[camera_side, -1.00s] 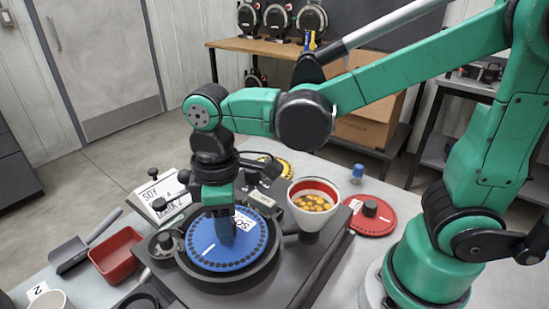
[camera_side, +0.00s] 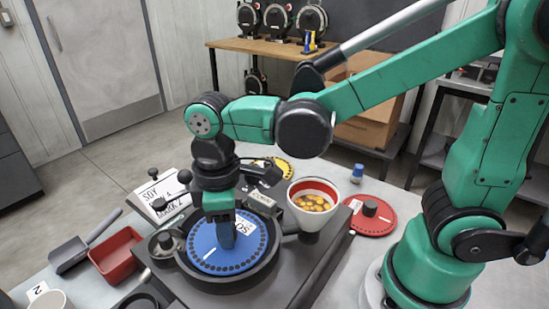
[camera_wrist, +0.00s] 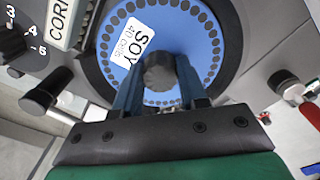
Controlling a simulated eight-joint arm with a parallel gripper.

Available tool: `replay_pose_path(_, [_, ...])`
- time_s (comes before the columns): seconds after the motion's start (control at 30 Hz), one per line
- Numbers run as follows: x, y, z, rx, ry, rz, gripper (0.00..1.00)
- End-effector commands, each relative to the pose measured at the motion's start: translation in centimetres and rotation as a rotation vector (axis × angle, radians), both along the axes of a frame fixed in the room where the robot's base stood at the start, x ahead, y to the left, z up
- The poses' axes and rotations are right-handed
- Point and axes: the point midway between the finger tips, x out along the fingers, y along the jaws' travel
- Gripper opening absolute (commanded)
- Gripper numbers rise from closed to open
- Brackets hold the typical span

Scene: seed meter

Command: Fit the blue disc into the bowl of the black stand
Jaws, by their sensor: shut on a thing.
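The blue disc (camera_side: 215,262) has a ring of dark holes, a white SOY label and a dark central knob. It lies within the round bowl of the black stand (camera_side: 258,280); I cannot tell whether it is fully seated. My gripper (camera_side: 228,240) points down over the disc, shut on its knob. In the wrist view, the two fingers of my gripper (camera_wrist: 158,82) hold the knob from both sides. The blue disc (camera_wrist: 205,45) shows there with the dark bowl rim (camera_wrist: 232,50) around it. The near part of the disc is hidden by the gripper.
A white hopper (camera_side: 314,205) of yellow seeds stands right of the bowl. A red disc (camera_side: 372,215) and a blue-capped item (camera_side: 357,173) lie beyond. A yellow disc (camera_side: 285,167) is behind. A white sign (camera_side: 160,190), red tray (camera_side: 117,255) and scoop (camera_side: 75,252) are left.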

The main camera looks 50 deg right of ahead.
Motion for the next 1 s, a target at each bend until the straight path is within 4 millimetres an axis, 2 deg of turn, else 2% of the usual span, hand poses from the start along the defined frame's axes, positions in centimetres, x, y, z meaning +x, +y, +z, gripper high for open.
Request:
replay_pose_path(0.27, [0.01,0.01,-0.33,0.0,0.0,0.0,0.0])
replay_pose_path(0.3, [0.0,0.0,-0.33,0.0,0.0,0.0,0.45])
replay_pose_path(0.4, [0.0,0.0,-0.32,0.0,0.0,0.0,0.74])
replay_pose_path(0.63, [0.0,0.0,-0.32,0.0,0.0,0.0,0.74])
replay_pose_path(0.7, [0.0,0.0,-0.32,0.0,0.0,0.0,0.89])
replay_pose_path(1.0, [0.0,0.0,-0.24,0.0,0.0,0.0,0.89])
